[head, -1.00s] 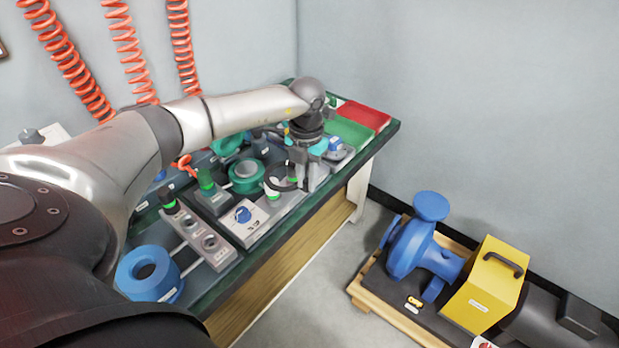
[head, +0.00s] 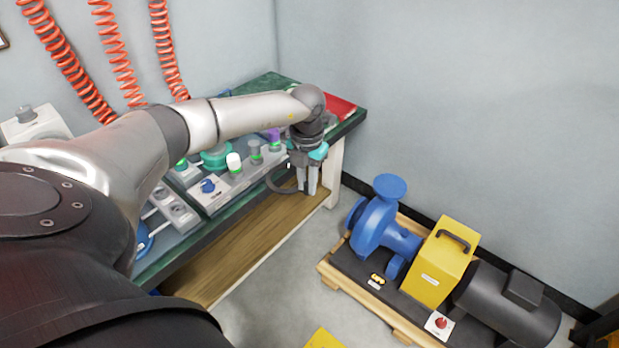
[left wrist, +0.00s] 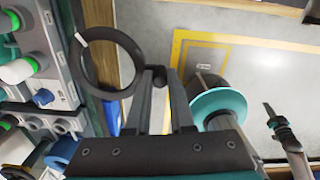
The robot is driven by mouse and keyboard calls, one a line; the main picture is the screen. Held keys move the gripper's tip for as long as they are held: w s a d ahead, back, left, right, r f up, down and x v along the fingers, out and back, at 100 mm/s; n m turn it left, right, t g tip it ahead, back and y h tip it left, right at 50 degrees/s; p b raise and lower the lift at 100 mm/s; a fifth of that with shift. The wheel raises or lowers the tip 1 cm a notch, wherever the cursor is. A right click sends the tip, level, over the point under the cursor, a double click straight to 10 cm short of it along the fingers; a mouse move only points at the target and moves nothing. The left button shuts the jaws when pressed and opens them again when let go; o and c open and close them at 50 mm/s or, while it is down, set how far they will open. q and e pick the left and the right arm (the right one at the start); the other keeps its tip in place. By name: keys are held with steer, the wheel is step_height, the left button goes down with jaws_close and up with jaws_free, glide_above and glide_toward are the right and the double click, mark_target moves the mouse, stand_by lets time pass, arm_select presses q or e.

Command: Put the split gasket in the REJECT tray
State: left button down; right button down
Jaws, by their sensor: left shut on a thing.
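A black ring gasket (left wrist: 83,68) hangs at the fingertips of my left gripper (left wrist: 160,85), which is shut on its edge. A short white mark shows on the ring's upper left; I cannot tell if it is the split. In the head view, my left gripper (head: 308,185) points down in front of the bench's front edge, with the gasket (head: 272,183) to its left. A red tray surface (head: 341,106), apparently the REJECT tray, lies at the bench's far right end, partly behind my arm. A dark and teal part, apparently my right gripper (left wrist: 271,112), shows in the left wrist view.
A blue pump (head: 375,228) with a yellow guard (head: 441,262) stands on a floor pallet. The floor between is clear.

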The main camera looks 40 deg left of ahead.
arm_select(q)
steer(key=shift+d+r+p, duration=0.15)
steer(key=shift+r+p, duration=2.2)
steer(key=shift+r, duration=0.2)
